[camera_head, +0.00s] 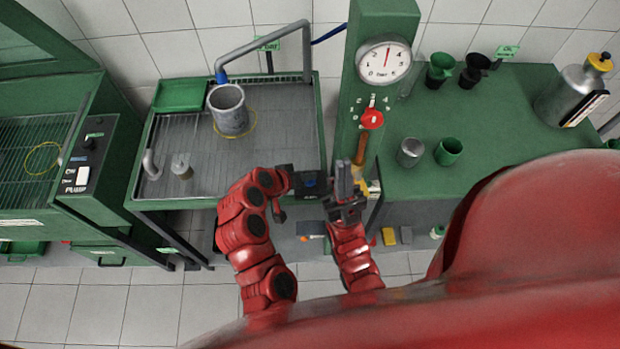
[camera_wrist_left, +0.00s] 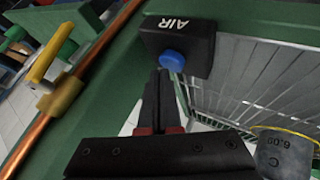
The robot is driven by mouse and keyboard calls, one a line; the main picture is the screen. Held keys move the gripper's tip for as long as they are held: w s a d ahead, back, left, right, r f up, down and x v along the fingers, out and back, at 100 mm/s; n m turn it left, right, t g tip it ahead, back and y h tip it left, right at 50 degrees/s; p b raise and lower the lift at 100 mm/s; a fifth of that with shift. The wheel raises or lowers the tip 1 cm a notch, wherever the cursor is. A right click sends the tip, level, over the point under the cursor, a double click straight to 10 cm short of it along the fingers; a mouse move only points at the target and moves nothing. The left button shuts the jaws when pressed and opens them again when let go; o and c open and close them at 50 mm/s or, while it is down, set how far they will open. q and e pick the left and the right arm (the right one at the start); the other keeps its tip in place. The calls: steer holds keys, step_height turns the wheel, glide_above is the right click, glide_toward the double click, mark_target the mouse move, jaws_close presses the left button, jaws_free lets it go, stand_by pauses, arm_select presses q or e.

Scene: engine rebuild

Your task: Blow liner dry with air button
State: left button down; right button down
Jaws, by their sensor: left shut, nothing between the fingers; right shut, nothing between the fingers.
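The grey cylindrical liner (camera_head: 229,109) stands upright on the wire rack of the sink at the back left. It also shows at the lower right of the left wrist view (camera_wrist_left: 285,157), cut off by the edge. A pipe with a blue nozzle (camera_head: 221,77) ends over its rim. The black AIR box (camera_head: 296,191) with a blue button (camera_wrist_left: 172,61) sits at the sink's front right corner. My left gripper (camera_wrist_left: 163,76) is shut and empty, its tips close to the button; contact is unclear. My right gripper (camera_head: 343,172) is shut, right of the box.
A copper pipe with a yellow fitting (camera_wrist_left: 61,96) runs beside the AIR box. A green column with a dial gauge (camera_head: 384,62) rises behind. The right-hand bench holds cups and a metal canister (camera_head: 571,92). A small pump part (camera_head: 181,166) stands at the rack's left.

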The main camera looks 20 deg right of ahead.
arm_select(q)
steer(key=shift+f+b, duration=0.5)
steer(key=shift+f, duration=0.1)
stand_by(0.4)
steer(key=shift+r, duration=0.15)
steer(key=shift+r+p, duration=0.6)
steer(key=shift+r, duration=0.25)
steer(key=shift+r+p, duration=1.55)
steer(key=shift+r, duration=0.95)
stand_by(0.8)
